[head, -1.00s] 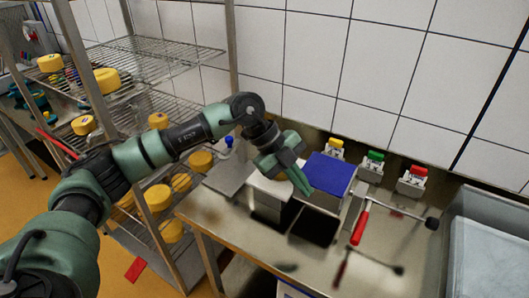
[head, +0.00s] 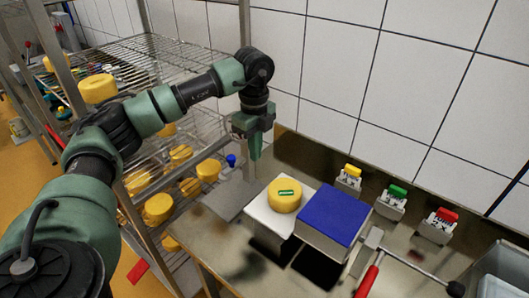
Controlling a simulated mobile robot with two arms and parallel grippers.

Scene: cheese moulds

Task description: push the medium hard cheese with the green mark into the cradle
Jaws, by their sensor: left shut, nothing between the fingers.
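The yellow cheese with the green mark (head: 285,196) lies flat, mark up, on a white-topped stand (head: 262,217) in the head view. My left gripper (head: 254,157) is shut and empty. It points down, behind and to the left of the cheese, apart from it in the picture. A grey metal plate (head: 228,200) with a blue knob (head: 231,160) lies left of the white stand. I cannot tell for sure which part is the cradle. My right gripper is not in view.
A blue-topped block (head: 333,215) stands right beside the white stand. Yellow (head: 349,173), green (head: 397,192) and red (head: 446,215) topped devices line the wall. A red-handled tool (head: 367,282) lies at front right. A wire rack (head: 150,58) with several cheeses stands left.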

